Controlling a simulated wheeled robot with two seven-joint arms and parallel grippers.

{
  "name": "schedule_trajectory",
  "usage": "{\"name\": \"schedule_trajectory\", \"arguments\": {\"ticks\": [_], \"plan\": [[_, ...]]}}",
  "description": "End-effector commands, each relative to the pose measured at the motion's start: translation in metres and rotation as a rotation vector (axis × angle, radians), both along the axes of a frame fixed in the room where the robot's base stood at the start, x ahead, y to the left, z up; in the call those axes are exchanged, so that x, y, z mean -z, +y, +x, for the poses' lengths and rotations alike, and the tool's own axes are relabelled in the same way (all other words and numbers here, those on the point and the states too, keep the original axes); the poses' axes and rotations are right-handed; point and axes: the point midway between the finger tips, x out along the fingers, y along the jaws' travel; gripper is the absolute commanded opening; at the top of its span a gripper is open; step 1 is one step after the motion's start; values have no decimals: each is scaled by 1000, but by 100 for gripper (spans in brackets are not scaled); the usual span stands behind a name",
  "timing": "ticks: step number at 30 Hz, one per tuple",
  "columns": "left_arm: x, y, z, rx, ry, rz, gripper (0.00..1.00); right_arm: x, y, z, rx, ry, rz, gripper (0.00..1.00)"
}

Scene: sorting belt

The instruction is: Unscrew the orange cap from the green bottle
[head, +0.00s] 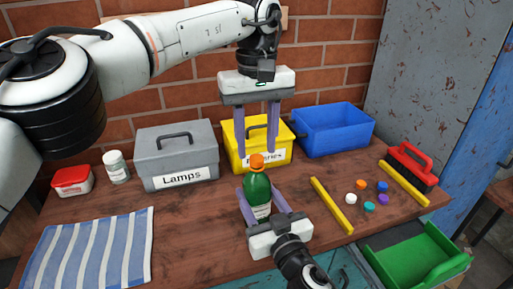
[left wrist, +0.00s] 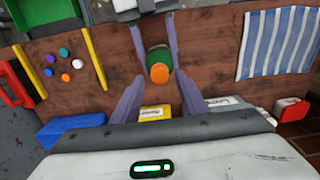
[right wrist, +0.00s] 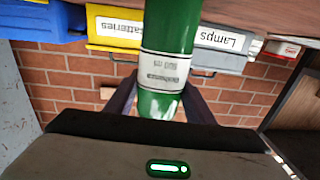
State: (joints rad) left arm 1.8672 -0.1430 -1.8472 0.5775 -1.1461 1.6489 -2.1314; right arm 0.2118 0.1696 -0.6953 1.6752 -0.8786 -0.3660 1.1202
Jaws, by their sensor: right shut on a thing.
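The green bottle (head: 257,192) stands upright at the middle of the table with the orange cap (head: 257,161) on top. My right gripper (head: 259,193) is shut on the bottle's body from the front. The right wrist view shows the bottle (right wrist: 168,50) and its pale label between the fingers. My left gripper (head: 257,152) points down above the bottle, its fingers open on either side of the cap. In the left wrist view the cap (left wrist: 160,73) lies between the spread fingers, with a gap on both sides. The bottle's lower part is partly hidden by my right gripper.
Behind stand a grey Lamps box (head: 178,155), a yellow bin (head: 232,133) and a blue bin (head: 334,130). Right are yellow strips (head: 332,205), several loose caps (head: 361,185), a red-handled brush (head: 410,165) and a green tray (head: 416,255). A striped cloth (head: 90,250) lies left.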

Motion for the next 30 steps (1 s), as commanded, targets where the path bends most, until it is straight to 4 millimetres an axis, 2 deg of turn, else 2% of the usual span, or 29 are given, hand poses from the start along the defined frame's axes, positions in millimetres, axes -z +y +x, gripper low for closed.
{"name": "schedule_trajectory", "arguments": {"ticks": [6,15,16,23,30], "plan": [[20,0,0,-1,0,0,40,0,0,0,0,1,-1,0],[23,0,0,-2,-1,-1,40,0,0,0,0,1,-1,0],[23,0,0,-2,-1,-1,38,0,0,0,0,1,-1,0],[23,0,0,-1,-1,-1,0,0,0,0,0,1,0,0],[22,0,0,-1,-1,0,0,0,0,0,0,1,0,0]]}}
